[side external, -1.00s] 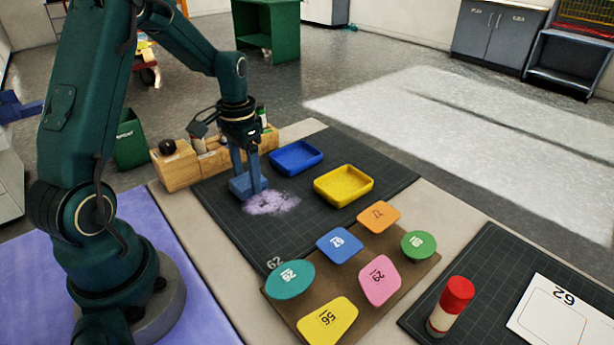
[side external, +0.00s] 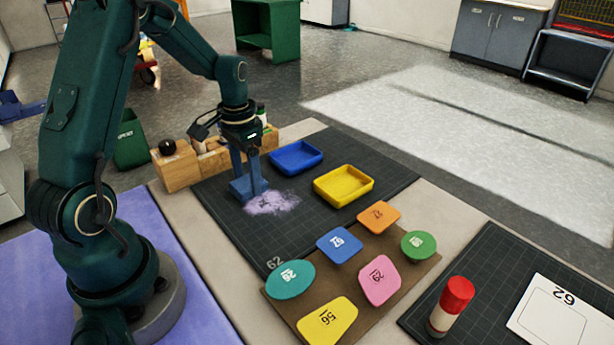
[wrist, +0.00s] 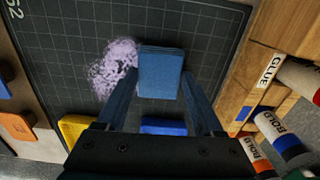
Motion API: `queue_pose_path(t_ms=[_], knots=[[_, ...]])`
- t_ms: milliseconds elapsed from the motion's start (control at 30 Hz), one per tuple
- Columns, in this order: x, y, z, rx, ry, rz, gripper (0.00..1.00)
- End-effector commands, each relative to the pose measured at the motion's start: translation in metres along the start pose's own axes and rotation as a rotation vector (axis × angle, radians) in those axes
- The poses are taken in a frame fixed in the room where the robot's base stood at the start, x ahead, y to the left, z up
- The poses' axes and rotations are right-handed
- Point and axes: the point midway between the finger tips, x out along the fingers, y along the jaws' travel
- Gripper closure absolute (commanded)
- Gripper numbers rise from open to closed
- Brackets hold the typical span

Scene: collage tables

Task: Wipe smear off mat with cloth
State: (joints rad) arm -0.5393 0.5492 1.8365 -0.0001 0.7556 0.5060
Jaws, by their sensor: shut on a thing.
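My gripper (side external: 247,177) is shut on a folded blue cloth (wrist: 160,72) and points down over the dark gridded mat (side external: 225,215). The cloth also shows at the fingertips in the side view (side external: 242,189). It is on or just above the mat; I cannot tell exactly which. A pale purple smear (side external: 273,203) lies on the mat right beside the cloth. In the wrist view, the smear (wrist: 112,70) is just left of the cloth, whose edge meets or overlaps it. Any smear under the cloth is hidden.
A blue tray (side external: 296,157) and a yellow tray (side external: 343,186) stand on the mat beyond the smear. A wooden rack (side external: 178,170) with bottles is close behind my gripper. Several numbered coloured shapes lie on a brown board (side external: 388,285). A red-capped glue stick (side external: 450,307) stands front right.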

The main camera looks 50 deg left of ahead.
Motion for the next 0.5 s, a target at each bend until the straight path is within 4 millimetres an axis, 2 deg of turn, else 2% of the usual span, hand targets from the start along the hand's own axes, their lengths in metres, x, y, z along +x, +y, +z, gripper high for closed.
queue_pose_path(t_ms=[267, 500], knots=[[0.002, 0.001, 0.0, 0.001, 0.0, 0.0, 0.84], [0.001, 0.016, 0.0, 0.003, -0.001, 0.001, 0.84]])
